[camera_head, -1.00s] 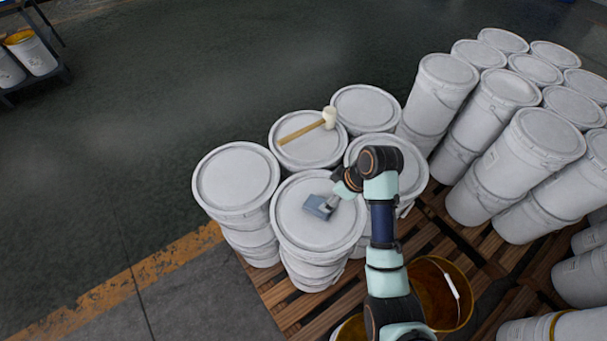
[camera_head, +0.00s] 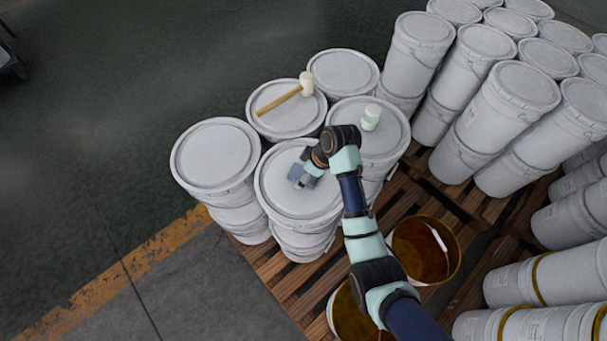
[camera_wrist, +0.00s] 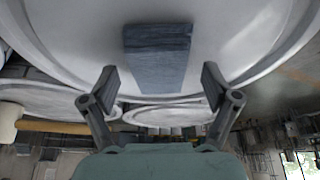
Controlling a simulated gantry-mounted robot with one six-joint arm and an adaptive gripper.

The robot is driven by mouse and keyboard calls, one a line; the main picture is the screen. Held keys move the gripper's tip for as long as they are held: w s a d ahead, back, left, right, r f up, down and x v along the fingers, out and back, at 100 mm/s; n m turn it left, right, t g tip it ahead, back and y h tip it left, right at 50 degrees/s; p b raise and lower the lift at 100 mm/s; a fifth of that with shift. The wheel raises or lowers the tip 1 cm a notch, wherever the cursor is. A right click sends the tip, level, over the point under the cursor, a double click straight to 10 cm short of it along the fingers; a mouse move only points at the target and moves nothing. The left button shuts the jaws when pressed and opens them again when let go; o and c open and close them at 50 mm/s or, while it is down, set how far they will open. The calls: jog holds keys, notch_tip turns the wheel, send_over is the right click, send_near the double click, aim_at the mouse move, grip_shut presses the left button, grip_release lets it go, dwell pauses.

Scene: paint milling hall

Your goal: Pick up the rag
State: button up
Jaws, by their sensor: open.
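The rag (camera_head: 300,174) is a folded blue-grey cloth. It lies on the white lid of the front middle bucket (camera_head: 280,205). In the wrist view the rag (camera_wrist: 158,55) lies flat on the lid, ahead of my fingertips and roughly centred between them. My gripper (camera_wrist: 158,85) is open and empty, with one finger on each side of the rag's line. In the head view my gripper (camera_head: 304,182) is over the rag and hides part of it. I cannot tell whether the fingertips touch the lid.
A mallet (camera_head: 282,98) lies on the lid behind. A small white-green jar (camera_head: 371,117) stands on the lid to the right. More stacked buckets (camera_head: 497,95) crowd the right. Open buckets with yellowish insides (camera_head: 424,248) stand below my arm.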

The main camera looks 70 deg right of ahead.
jog(key=shift+f, duration=0.25)
dwell(0.3)
jog(key=shift+c, duration=0.3)
jog(key=c, duration=1.1)
